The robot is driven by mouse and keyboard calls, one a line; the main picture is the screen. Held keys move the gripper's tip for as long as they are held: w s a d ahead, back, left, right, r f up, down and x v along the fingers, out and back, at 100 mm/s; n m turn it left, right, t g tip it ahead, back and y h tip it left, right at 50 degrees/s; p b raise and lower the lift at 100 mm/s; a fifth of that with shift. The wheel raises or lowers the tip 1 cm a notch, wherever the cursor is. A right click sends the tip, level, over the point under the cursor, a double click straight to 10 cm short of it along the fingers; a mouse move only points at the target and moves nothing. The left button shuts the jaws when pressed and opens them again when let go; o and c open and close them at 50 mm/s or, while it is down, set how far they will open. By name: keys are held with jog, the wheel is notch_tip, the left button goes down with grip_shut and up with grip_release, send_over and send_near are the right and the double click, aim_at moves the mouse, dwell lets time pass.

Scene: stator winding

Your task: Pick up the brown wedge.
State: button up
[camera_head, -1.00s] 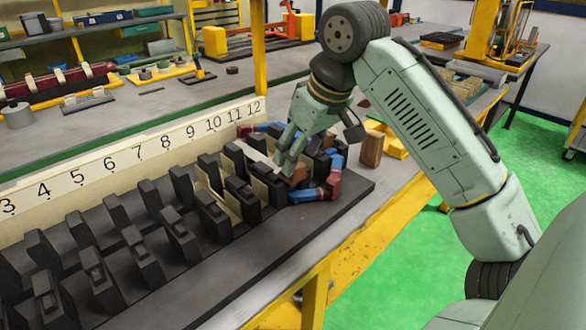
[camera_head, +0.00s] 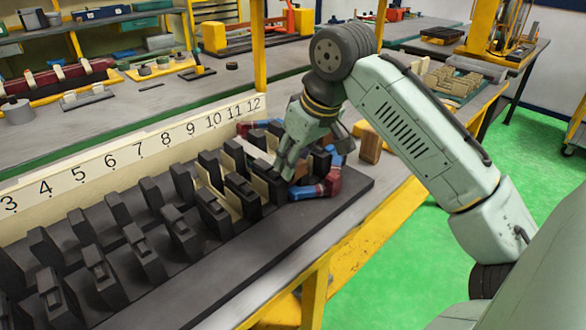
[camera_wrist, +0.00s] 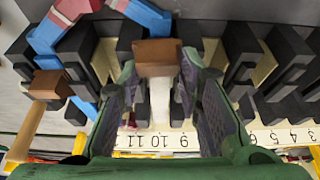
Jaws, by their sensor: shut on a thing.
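The brown wedge (camera_wrist: 158,57) shows in the wrist view between the two fingers of my gripper (camera_wrist: 163,85), near their tips. My gripper is shut on it, one finger on each side. A pale strip runs below the wedge between the fingers. In the head view my gripper (camera_head: 290,165) points down at the right end of the black slotted fixture (camera_head: 215,265), close to its black blocks. The wedge is hidden behind the fingers there. I cannot tell whether it still touches the fixture.
Red and blue pieces (camera_head: 318,189) curve around the fixture's right end, close to my gripper. A separate brown block (camera_head: 370,147) stands on the bench behind it. A numbered cream board (camera_head: 140,150) runs along the fixture's far side. Black blocks fill the left.

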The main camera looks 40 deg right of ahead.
jog(key=c, duration=0.3)
jog(key=shift+c, duration=0.4)
jog(key=shift+r, duration=0.1)
grip_shut()
jog(key=shift+r, duration=0.5)
notch_tip(320, 180, up, 2)
jog(key=shift+r+b, duration=0.15)
jog(key=shift+b, duration=0.45)
jog(key=s+a+b, duration=0.1)
jog(key=s+a, duration=0.3)
jog(key=s, duration=0.2)
jog(key=s+a+r+b, duration=0.1)
jog(key=s+a+b, duration=0.1)
jog(key=s+a, duration=0.2)
jog(key=s, duration=0.3)
jog(key=shift+s+a+r, duration=0.25)
jog(key=shift+s+a, duration=0.05)
